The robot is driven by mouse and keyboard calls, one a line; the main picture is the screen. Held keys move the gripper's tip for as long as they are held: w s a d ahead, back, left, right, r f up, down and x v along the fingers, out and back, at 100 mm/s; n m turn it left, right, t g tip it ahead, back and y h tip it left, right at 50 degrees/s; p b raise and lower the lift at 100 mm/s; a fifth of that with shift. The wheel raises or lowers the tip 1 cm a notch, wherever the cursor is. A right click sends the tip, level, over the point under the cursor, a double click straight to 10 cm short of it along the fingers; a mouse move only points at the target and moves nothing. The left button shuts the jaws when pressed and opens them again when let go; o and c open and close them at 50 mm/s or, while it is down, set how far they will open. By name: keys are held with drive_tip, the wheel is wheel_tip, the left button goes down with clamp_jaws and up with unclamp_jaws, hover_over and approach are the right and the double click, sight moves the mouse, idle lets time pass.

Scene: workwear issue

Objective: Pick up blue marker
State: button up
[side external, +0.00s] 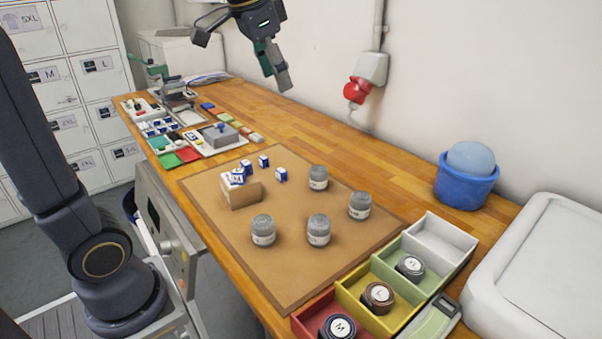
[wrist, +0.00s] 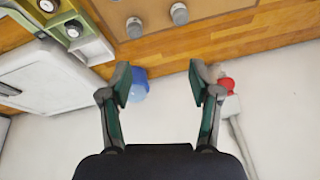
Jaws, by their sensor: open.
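I cannot make out a blue marker for certain in either view. Small blue items (side external: 207,106) lie among the stationery at the far left end of the wooden table, too small to identify. My gripper (side external: 277,72) hangs high above the table near the back wall, well clear of everything on it. In the wrist view my gripper (wrist: 160,82) has its two fingers spread wide with nothing between them.
A brown mat (side external: 285,275) holds several grey-lidded jars (side external: 318,229), small blue-and-white boxes (side external: 281,174) and a cardboard box (side external: 242,195). Coloured bins (side external: 350,309) and a blue tub (side external: 466,188) stand right. A red plug (side external: 356,90) is on the wall.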

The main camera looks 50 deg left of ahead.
drive_tip(key=w+a+f+g, duration=0.1)
drive_tip(key=w+a+f, duration=0.2)
drive_tip(key=w+a, duration=0.4)
drive_tip(key=n+g, duration=0.2)
drive_tip(key=g, duration=0.1)
hover_over(281, 170)
drive_tip(key=shift+h, duration=0.3)
wheel_tip(281, 170, down, 26)
drive_tip(key=shift+w+f, duration=0.1)
drive_tip(key=shift+f, duration=3.15)
drive_tip(key=c, duration=0.8)
drive_tip(key=shift+c, duration=0.2)
